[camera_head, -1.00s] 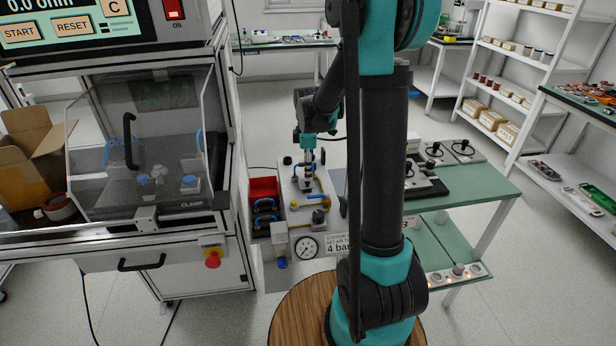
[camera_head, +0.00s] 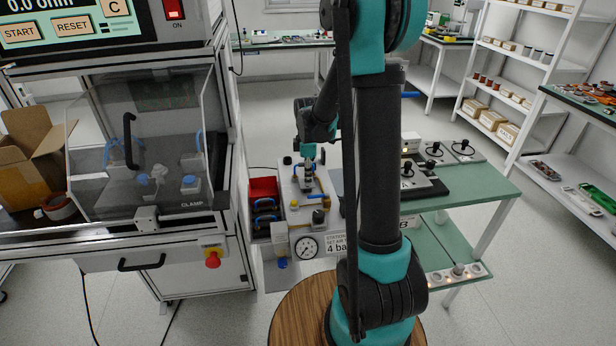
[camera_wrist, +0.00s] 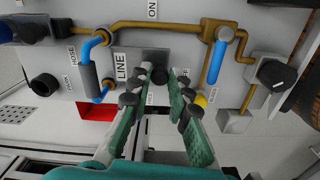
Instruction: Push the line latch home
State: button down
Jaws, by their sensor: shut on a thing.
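The pneumatic panel (camera_head: 290,208) stands at the centre of the head view, right of the bench machine. In the wrist view, the LINE label (camera_wrist: 121,66) sits on a grey plate (camera_wrist: 148,62) below a brass pipe (camera_wrist: 160,24). My gripper (camera_wrist: 164,74) has both fingertips at the right part of this plate. Its fingers are close around a small dark knob (camera_wrist: 159,75), which I take to be the line latch; the fingers hide much of it. In the head view my gripper (camera_head: 308,165) points down onto the panel, too small to show the grip.
A blue-handled hose fitting (camera_wrist: 88,75) is left of the fingers and a blue lever (camera_wrist: 217,62) is right of them. A red bin (camera_head: 263,188) adjoins the panel's left side. A pressure gauge (camera_head: 306,248) is at its front. A green table (camera_head: 470,190) stands right.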

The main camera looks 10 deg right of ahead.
jog(key=shift+w, duration=1.45)
jog(key=c, duration=1.4)
grip_release()
notch_tip(320, 180, up, 12)
jog(key=shift+r, duration=0.1)
jog(key=shift+s, duration=0.1)
